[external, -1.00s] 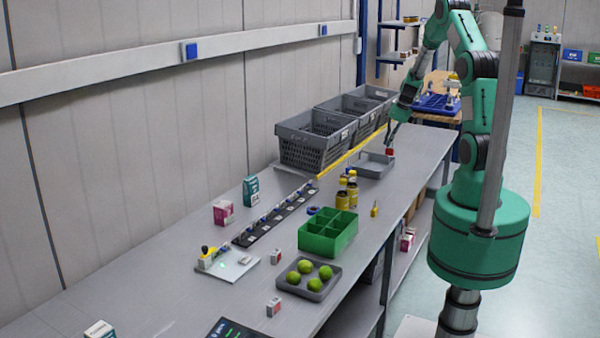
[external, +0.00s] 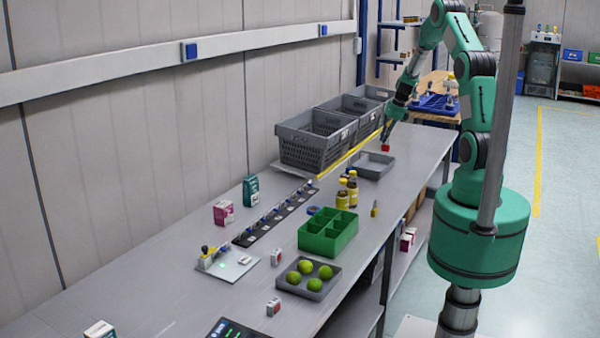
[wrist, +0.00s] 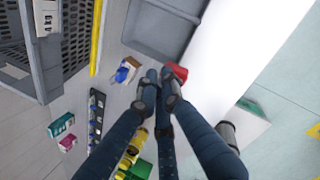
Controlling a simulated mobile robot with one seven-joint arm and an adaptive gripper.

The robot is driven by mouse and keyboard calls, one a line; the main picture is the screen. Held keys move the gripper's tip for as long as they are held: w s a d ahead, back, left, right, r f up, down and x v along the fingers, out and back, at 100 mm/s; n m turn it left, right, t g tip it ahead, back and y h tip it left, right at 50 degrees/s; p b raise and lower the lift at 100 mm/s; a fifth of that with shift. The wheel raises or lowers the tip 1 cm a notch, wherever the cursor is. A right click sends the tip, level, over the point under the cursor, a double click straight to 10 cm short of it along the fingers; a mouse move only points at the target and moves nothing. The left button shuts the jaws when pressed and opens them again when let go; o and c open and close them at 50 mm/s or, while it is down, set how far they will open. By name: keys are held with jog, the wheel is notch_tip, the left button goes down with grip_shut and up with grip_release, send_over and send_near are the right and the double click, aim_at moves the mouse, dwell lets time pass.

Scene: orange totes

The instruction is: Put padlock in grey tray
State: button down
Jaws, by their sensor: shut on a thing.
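My gripper (external: 386,138) is shut on a small red block-like thing, which looks like the padlock (external: 385,147). The padlock (wrist: 177,70) also shows between the fingertips in the wrist view, where my gripper (wrist: 165,76) partly covers it; its shackle cannot be made out. The grey tray (external: 362,173) lies on the bench. The padlock is held up near the tray's far edge in the external view. In the wrist view the tray (wrist: 140,38) is just above the fingertips in the picture, and its inside looks empty.
Grey crates (external: 305,153) stand along the wall, behind a yellow line. Yellow-brown bottles (external: 347,192) and a green divided box (external: 328,234) stand nearer along the bench. A small blue and tan thing (wrist: 126,70) lies beside the tray in the wrist view.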

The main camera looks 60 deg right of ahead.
jog(key=w+d+f, duration=0.1)
jog(key=w+d, duration=0.7)
jog(key=shift+w+d+p, duration=0.25)
jog(key=shift+w+p, duration=0.05)
jog(key=shift+f, duration=0.1)
jog(key=shift+f, duration=1.75)
jog(key=shift+f, duration=0.1)
jog(key=c, duration=1.9)
grip_release()
